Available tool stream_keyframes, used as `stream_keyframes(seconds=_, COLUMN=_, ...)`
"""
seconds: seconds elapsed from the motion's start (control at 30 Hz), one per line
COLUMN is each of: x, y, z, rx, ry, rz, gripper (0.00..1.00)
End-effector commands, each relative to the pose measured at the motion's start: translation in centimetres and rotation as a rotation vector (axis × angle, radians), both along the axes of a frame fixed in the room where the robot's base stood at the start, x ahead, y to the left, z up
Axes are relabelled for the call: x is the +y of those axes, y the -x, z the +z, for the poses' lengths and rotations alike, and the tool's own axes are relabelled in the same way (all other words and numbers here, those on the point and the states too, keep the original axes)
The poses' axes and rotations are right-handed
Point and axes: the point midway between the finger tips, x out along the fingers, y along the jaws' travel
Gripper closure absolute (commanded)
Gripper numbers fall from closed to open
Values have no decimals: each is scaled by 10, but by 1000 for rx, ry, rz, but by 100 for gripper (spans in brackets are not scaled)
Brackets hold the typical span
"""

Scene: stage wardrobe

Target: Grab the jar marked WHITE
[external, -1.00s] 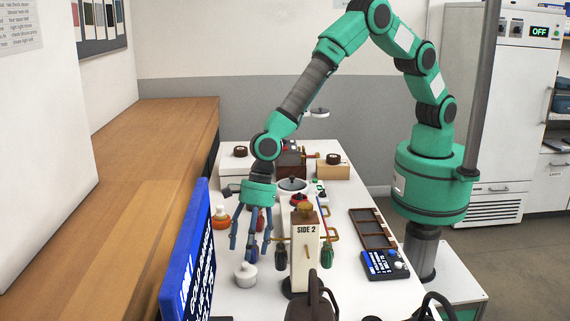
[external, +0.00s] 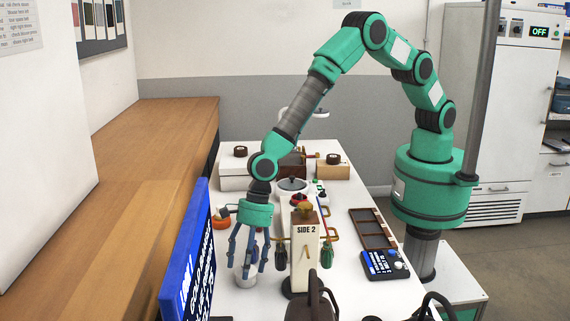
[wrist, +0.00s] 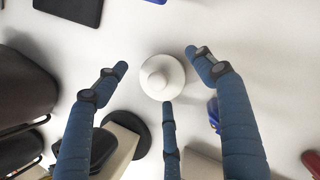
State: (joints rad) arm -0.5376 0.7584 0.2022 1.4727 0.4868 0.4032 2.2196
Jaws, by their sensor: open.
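A small white lidded jar with a round knob (external: 246,281) stands upright on the white table, near the blue sign. It also shows in the wrist view (wrist: 173,86), seen from above, and no marking is readable on it. My gripper (external: 247,265) points down over this jar with its blue fingers spread open. In the wrist view my gripper (wrist: 157,72) has one fingertip to the left of the jar, one to the upper right and one just below it. I cannot tell whether any finger touches it.
A post marked SIDE 2 (external: 305,246) stands right of my gripper, with dark green and dark hanging items beside it. The blue sign (external: 187,262) is close on the left. An orange jar (external: 222,221) is behind. A brown tray (external: 372,229) and a keypad (external: 384,265) lie to the right.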

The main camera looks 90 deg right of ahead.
Motion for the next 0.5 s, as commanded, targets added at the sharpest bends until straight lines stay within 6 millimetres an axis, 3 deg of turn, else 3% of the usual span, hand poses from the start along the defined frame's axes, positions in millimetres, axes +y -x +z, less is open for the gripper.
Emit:
stream_keyframes(seconds=0.13, x=4, y=-2, z=-10, rx=-1, ry=0, rz=0, gripper=31)
stream_keyframes(seconds=0.5, x=4, y=-3, z=-10, rx=-1, ry=0, rz=0, gripper=31)
